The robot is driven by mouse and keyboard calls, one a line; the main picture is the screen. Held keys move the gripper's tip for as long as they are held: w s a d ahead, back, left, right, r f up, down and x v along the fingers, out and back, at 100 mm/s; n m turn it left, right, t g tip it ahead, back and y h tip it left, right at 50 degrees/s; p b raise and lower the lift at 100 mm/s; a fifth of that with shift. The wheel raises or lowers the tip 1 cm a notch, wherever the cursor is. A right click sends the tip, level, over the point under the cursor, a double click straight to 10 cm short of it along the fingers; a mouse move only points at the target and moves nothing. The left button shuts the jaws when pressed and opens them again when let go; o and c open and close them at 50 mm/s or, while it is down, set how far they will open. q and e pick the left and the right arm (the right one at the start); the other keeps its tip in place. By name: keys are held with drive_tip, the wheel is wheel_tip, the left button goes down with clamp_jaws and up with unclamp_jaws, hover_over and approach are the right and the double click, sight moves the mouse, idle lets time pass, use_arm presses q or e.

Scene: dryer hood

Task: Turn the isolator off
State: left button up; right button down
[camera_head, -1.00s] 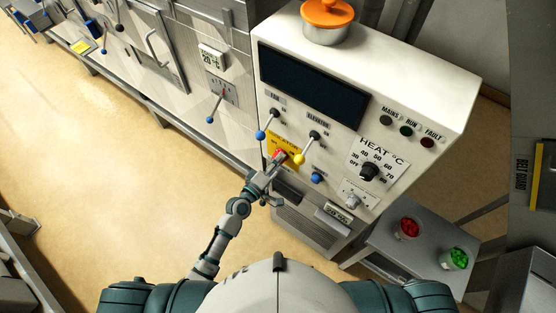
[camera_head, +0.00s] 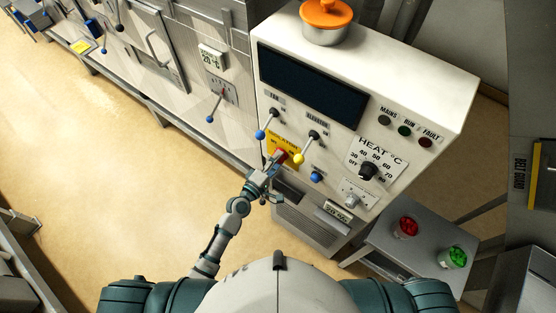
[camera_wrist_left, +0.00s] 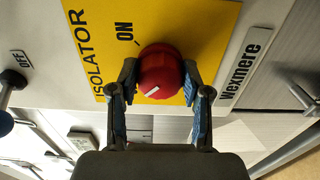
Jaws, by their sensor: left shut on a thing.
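The isolator is a red rotary knob (camera_wrist_left: 160,74) on a yellow plate (camera_wrist_left: 200,22) marked "ISOLATOR" and "ON". A white line on the knob slants between the fingers in the left wrist view. My left gripper (camera_wrist_left: 160,88) has one finger on each side of the knob and is shut on it. In the head view the yellow plate (camera_head: 276,143) is on the control panel's lower left, with my left gripper (camera_head: 273,164) at it, partly covering the knob. My right gripper is not in view.
A blue-tipped lever (camera_head: 267,126) and a yellow-tipped lever (camera_head: 306,148) stick out close to the isolator. A blue button (camera_head: 316,177) and a heat dial (camera_head: 369,170) are to the right. A grey side table (camera_head: 390,246) holds red and green containers.

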use_arm(q)
drive_tip(key=o, duration=1.2)
drive_tip(key=shift+a+f, duration=0.1)
drive_tip(key=shift+f, duration=0.1)
drive_tip(key=shift+c, duration=0.2)
drive_tip(key=shift+a, duration=0.1)
drive_tip(key=v, duration=1.2)
drive_tip(key=shift+w, duration=0.1)
